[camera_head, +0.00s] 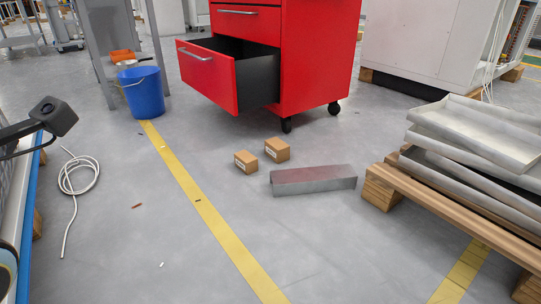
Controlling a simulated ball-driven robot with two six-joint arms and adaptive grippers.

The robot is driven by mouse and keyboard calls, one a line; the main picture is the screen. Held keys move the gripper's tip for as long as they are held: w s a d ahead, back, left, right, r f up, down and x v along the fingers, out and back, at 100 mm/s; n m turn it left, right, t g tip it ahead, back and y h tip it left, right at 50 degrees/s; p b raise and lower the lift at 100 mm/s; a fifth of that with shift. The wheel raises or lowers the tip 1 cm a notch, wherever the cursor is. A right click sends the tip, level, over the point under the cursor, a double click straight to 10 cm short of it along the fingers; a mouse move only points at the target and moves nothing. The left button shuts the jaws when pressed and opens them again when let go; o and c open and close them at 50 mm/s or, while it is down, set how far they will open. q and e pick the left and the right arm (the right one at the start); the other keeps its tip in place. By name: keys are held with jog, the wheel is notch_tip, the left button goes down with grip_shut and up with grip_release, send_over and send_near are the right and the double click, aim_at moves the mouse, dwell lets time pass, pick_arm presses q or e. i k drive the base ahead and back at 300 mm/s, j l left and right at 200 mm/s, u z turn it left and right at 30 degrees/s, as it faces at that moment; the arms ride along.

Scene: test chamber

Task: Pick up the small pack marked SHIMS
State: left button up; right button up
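Two small brown cardboard packs lie close together on the grey floor in front of the red cabinet. The left pack (246,162) is a little nearer to me and has a pale label on its front. The right pack (277,149) sits just behind it to the right and also has a pale label. The print on both labels is too small to read, so I cannot tell which is marked SHIMS. Neither of my grippers shows in the head view.
A grey metal bar (313,181) lies just right of the packs. The red cabinet (322,60) has an open lower drawer (207,76). A pallet (450,205) bears metal sheets. A blue bucket (142,92), white cable (72,175) and black-headed fixture (54,116) are left.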

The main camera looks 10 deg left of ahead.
aim_at(245, 160)
jog(key=i+l, duration=0.1)
jog(key=i, duration=0.4)
jog(key=i+l+z, duration=0.15)
jog(key=i, duration=0.4)
jog(key=i+j, duration=0.2)
jog(key=j, duration=0.2)
jog(key=i+j, duration=0.25)
jog(key=j, duration=0.15)
jog(key=i+j+z, duration=0.1)
jog(key=j, duration=0.3)
jog(key=i+j, duration=0.4)
jog(key=j, duration=0.55)
jog(key=i+j, duration=0.1)
jog(key=j, duration=0.6)
jog(key=z, duration=0.05)
